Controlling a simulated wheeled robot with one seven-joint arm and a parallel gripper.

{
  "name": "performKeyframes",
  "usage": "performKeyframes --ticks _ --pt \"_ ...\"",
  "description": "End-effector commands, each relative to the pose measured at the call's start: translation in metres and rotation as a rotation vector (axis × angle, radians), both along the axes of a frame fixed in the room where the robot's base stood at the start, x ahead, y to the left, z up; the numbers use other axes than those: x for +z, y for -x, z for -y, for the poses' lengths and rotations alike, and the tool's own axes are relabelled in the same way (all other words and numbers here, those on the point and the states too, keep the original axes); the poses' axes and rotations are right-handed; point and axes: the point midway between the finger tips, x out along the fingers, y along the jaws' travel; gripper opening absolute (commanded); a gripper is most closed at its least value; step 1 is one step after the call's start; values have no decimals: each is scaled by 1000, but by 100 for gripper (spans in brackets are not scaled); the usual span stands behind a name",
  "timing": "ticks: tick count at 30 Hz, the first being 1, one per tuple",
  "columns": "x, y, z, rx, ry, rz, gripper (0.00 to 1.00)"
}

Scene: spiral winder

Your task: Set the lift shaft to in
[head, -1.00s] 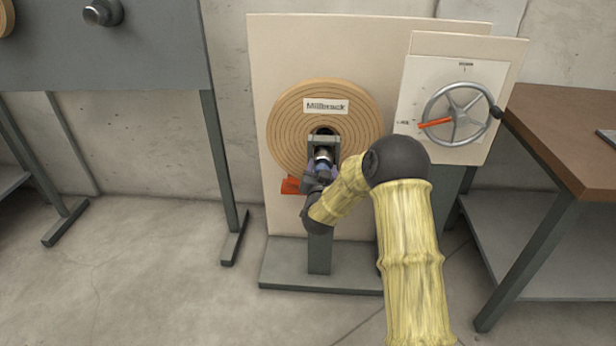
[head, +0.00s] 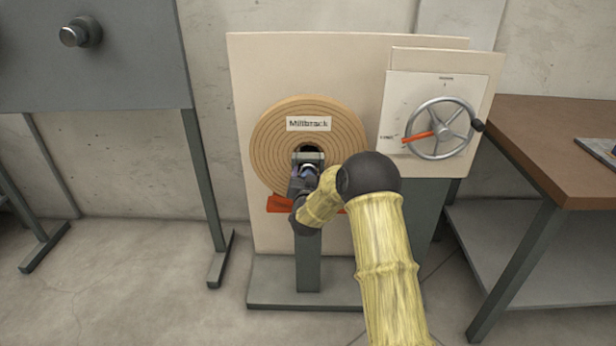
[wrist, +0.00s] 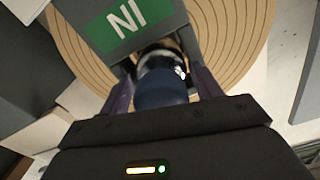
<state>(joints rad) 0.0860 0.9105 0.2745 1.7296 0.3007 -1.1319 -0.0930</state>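The lift shaft shows in the wrist view as a dark blue, round-ended cylinder (wrist: 160,88) with a paler collar behind it. It comes out under a grey block (wrist: 105,25) whose green label reads IN, upside down in that view. My gripper (wrist: 163,76) has one finger on each side of the shaft; a gap seems to show on both sides, and contact at the tips is hidden. In the head view my gripper (head: 304,178) is at the hub of the spiral disc (head: 270,140), with my arm covering part of it.
A handwheel (head: 462,128) with an orange pointer aimed left is on the upper right panel (head: 398,95). An orange piece (head: 280,204) shows below the disc. A brown bench (head: 555,150) stands right, a grey panel stand (head: 130,80) left. The floor in front is open.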

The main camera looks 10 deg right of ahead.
Motion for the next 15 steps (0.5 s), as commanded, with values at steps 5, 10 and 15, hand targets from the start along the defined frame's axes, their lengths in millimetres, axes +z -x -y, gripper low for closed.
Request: performKeyframes --ticks 5,10,15 --pt "0 2 -2 2 0 -1 64" --pt "0 12 -4 3 1 -3 64" --pt "1 35 -8 3 1 -5 64"
